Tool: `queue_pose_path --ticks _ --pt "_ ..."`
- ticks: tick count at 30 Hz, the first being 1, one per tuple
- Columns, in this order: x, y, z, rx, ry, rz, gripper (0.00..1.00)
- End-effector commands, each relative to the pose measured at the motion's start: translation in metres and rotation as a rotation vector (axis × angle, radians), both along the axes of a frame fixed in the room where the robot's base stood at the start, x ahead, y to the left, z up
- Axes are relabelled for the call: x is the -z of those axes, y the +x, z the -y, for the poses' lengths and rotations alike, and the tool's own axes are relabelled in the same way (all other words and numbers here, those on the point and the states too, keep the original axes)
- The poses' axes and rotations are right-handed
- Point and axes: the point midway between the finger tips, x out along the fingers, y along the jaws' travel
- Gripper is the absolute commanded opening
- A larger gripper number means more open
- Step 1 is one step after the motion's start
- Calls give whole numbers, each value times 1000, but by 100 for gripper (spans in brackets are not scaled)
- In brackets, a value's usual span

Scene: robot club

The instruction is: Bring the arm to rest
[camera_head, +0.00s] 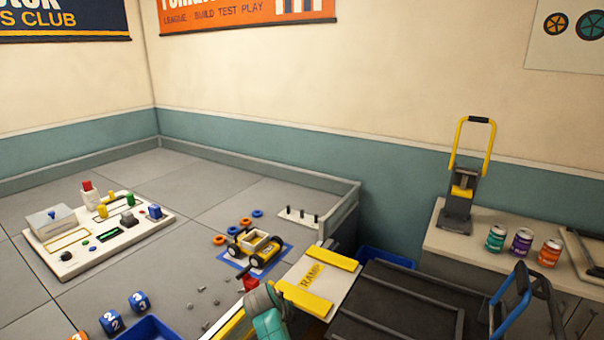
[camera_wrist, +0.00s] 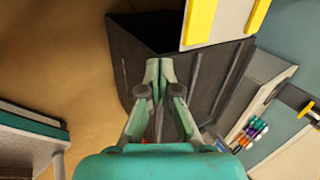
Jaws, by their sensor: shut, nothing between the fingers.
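My gripper (camera_wrist: 158,70) shows in the wrist view with its two pale green fingertips together and nothing between them. Behind the fingertips in that view is the dark ribbed ramp surface (camera_wrist: 213,75). In the head view a teal part of my arm shows at the bottom middle, beside the ramp board; the fingertips cannot be made out there.
The pale ramp board with yellow rails (camera_head: 318,282) and the dark ramp (camera_head: 395,305) lie close to my arm. A walled grey field (camera_head: 190,185) holds a control panel (camera_head: 100,235) and a small yellow cart (camera_head: 255,248). Cans (camera_head: 522,242) stand on a right-hand bench (camera_head: 470,245).

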Motion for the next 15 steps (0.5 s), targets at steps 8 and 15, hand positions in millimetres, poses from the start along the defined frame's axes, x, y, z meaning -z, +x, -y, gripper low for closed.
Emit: queue_pose_path --ticks 8,15 --pt "49 -26 24 -131 -34 1 0" --pt "110 -75 59 -332 -94 17 0"
